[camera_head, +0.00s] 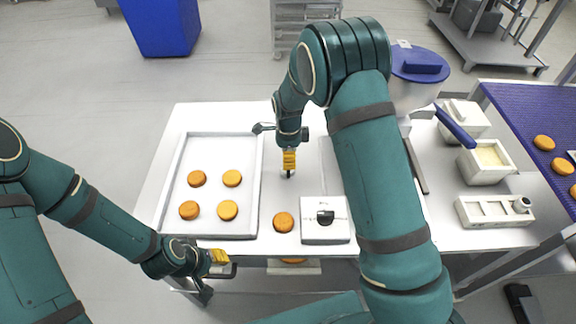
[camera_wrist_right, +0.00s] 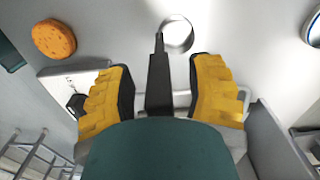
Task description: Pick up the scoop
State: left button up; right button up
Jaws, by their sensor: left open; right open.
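The scoop (camera_wrist_right: 158,85) shows in the right wrist view as a black handle running between my right gripper's yellow fingers to a thin neck. A round, shiny metal bowl (camera_wrist_right: 177,33) lies at the neck's end. My right gripper (camera_wrist_right: 162,90) is open, with a finger on each side of the handle. In the head view my right gripper (camera_head: 289,160) points down over the middle of the table, and only a small dark tip shows below it; the bowl is not clear there. My left gripper (camera_head: 220,258) is open and empty at the table's front edge.
A white tray (camera_head: 168,195) with several round biscuits stands left. A single biscuit (camera_head: 283,221) and a white block with a dark knob (camera_head: 325,232) are at the front. White containers (camera_head: 487,162) stand right, beside a blue conveyor (camera_head: 520,108). My right arm covers the middle right.

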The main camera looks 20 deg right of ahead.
grip_shut()
